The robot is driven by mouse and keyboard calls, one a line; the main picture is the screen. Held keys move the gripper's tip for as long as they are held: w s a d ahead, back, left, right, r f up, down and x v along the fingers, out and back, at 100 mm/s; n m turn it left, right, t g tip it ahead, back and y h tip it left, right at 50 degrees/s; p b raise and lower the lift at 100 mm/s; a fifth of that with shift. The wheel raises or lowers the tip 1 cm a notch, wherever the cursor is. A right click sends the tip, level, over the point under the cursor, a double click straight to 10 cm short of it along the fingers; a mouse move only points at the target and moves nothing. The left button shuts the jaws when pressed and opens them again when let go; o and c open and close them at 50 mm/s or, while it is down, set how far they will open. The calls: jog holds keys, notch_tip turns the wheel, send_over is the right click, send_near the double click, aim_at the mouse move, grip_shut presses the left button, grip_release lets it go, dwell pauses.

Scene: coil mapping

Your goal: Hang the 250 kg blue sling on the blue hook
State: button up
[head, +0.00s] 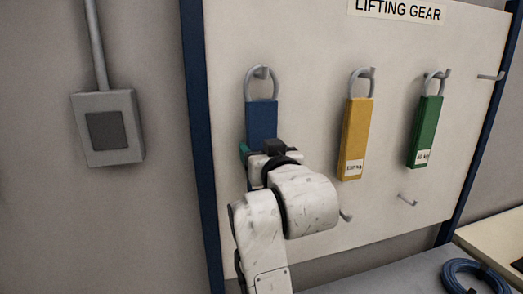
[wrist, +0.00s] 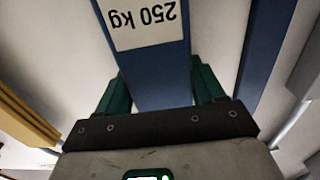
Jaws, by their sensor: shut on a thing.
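The blue sling (head: 261,118) hangs upright at the left of the board, with a grey loop (head: 249,84) at its top. The loop appears to be around the grey hook (head: 262,72) there; whether its weight rests on it I cannot tell. In the wrist view the blue sling (wrist: 162,75) shows its "250 kg" label upside down. My gripper (head: 258,146) is shut on the sling's lower part, with a green finger on each side in the wrist view (wrist: 160,88). My arm hides the sling's lower end in the head view. No blue colour shows on the hook.
A yellow sling (head: 356,135) and a green sling (head: 425,130) hang to the right on the "LIFTING GEAR" board (head: 300,40). Bare hooks show at the upper right (head: 490,77) and below (head: 408,200). A blue coil (head: 458,270) lies at the lower right. A grey box (head: 108,128) is on the left wall.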

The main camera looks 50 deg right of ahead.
jog(key=shift+s+a+r+p, duration=0.15)
jog(key=shift+s+r+p, duration=0.05)
jog(key=shift+r+p, duration=0.3)
jog(key=shift+s+a+r+p, duration=0.1)
jog(key=shift+s+r+p, duration=0.1)
jog(key=shift+r+p, duration=0.3)
jog(key=shift+r, duration=0.1)
jog(key=shift+s+a, duration=0.1)
jog(key=shift+v, duration=1.55)
jog(key=shift+s+a+p, duration=0.15)
jog(key=shift+p, duration=0.15)
jog(key=shift+s+a, duration=0.25)
jog(key=shift+s, duration=0.15)
